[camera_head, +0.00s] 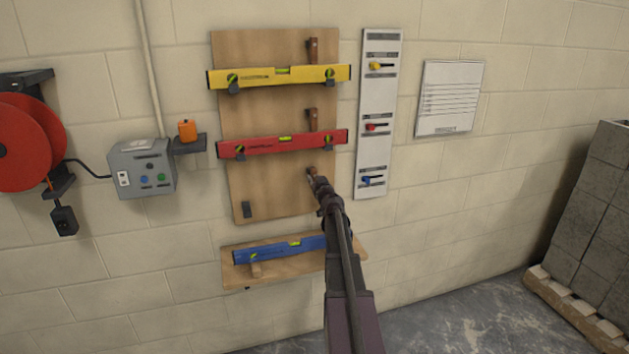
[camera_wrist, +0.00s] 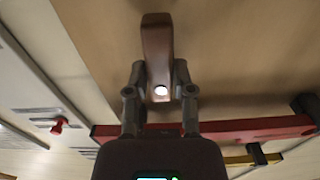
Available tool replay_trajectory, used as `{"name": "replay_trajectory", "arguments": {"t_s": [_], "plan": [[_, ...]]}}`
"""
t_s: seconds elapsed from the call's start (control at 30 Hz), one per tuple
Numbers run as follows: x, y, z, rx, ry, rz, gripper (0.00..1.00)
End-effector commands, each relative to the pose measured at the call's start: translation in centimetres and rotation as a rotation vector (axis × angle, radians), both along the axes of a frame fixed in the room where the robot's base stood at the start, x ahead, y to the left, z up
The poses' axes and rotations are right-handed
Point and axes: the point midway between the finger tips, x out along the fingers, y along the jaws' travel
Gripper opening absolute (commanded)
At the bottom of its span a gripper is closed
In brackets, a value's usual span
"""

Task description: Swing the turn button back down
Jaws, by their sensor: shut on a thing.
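The turn button (camera_wrist: 157,45) is a short brown wooden bar with a bright round spot near one end. In the wrist view its length runs straight away from the red level, along the board. My gripper (camera_wrist: 160,95) is shut on it, with one finger on each side near the bright spot. In the head view my gripper (camera_head: 317,181) is at the lowest button (camera_head: 311,171) on the wooden board (camera_head: 270,190), and my arm hides part of it. The blue level (camera_head: 280,250) lies on the shelf below.
The red level (camera_head: 283,144) and yellow level (camera_head: 280,76) hang above on the board, each with a brown button near its right end. A white panel (camera_head: 376,150) with coloured knobs is close to the right. Wall to the right is bare around a paper sheet (camera_head: 450,97).

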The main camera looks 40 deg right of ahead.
Motion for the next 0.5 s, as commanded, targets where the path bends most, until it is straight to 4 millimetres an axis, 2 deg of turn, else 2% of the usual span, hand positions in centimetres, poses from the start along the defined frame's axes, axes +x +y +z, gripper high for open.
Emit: {"name": "replay_trajectory", "arguments": {"t_s": [0.5], "plan": [[0.18,-0.25,0.05,-0.042,0.015,-0.002,0.0]]}}
